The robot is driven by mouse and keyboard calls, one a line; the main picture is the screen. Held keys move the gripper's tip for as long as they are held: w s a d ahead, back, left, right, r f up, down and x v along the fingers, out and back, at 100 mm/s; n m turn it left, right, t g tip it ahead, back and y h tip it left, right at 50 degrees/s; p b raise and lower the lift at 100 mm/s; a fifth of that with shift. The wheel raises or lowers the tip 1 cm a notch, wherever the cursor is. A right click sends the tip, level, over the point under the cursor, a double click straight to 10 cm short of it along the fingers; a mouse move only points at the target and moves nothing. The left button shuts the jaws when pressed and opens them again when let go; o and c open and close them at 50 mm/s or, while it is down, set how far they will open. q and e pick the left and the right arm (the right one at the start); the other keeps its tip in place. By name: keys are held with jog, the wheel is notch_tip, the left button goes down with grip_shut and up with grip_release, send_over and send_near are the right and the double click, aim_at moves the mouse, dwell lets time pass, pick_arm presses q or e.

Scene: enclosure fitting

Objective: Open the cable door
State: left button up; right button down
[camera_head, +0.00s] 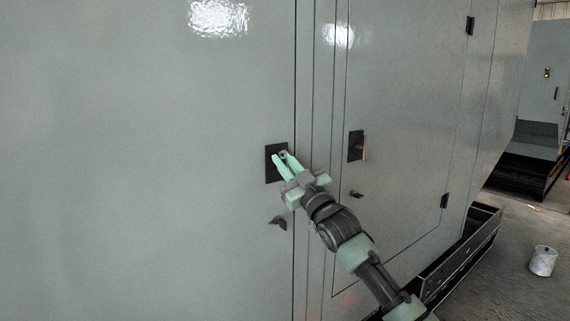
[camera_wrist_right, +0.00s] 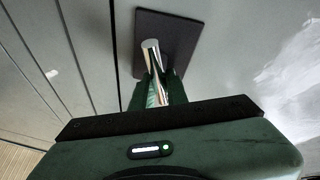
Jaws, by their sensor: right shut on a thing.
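A large grey-green cabinet door (camera_head: 150,150) fills the left of the head view, and its right edge is a thin dark seam. A dark square handle plate sits near that edge; it also shows in the right wrist view (camera_wrist_right: 183,42). A shiny metal handle (camera_wrist_right: 151,55) sticks out from the plate. My right gripper (camera_head: 282,156) is at this plate, shut on the handle, with its green fingers around the handle's end. The door looks flush with the frame. I cannot tell which panel is the cable door. My left gripper is not in view.
A second panel (camera_head: 400,100) to the right has its own dark handle plate (camera_head: 355,146), a small latch (camera_head: 356,194) and dark hinges. Another small latch (camera_head: 279,222) is below my gripper. A black base rail (camera_head: 470,245) and a white bucket (camera_head: 543,261) are at the right on open floor.

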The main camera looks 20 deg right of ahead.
jog(key=n+g+y+p, duration=0.1)
jog(key=n+y, duration=0.1)
jog(key=n, duration=0.2)
jog(key=shift+n, duration=0.4)
jog(key=n+y, duration=0.1)
jog(key=n+g+y+p, duration=0.1)
jog(key=n, duration=0.1)
jog(key=n+p, duration=0.1)
jog(key=n, duration=0.1)
jog(key=shift+s+a+f+g+y, duration=0.1)
jog(key=shift+a+g+y, duration=0.15)
jog(key=shift+g+y, duration=0.15)
jog(key=n+g, duration=0.1)
jog(key=n, duration=0.1)
jog(key=n+y+p, duration=0.1)
jog(key=n, duration=0.1)
jog(key=n+g+p, duration=0.1)
jog(key=n, duration=0.1)
jog(key=shift+a+f+g+y, duration=0.15)
jog(key=shift+f+g+y, duration=0.15)
jog(key=shift+y, duration=0.1)
jog(key=shift+f+n+g+p, duration=0.25)
jog(key=shift+n+g+p, duration=0.4)
jog(key=shift+n, duration=0.95)
jog(key=shift+s+a, duration=0.1)
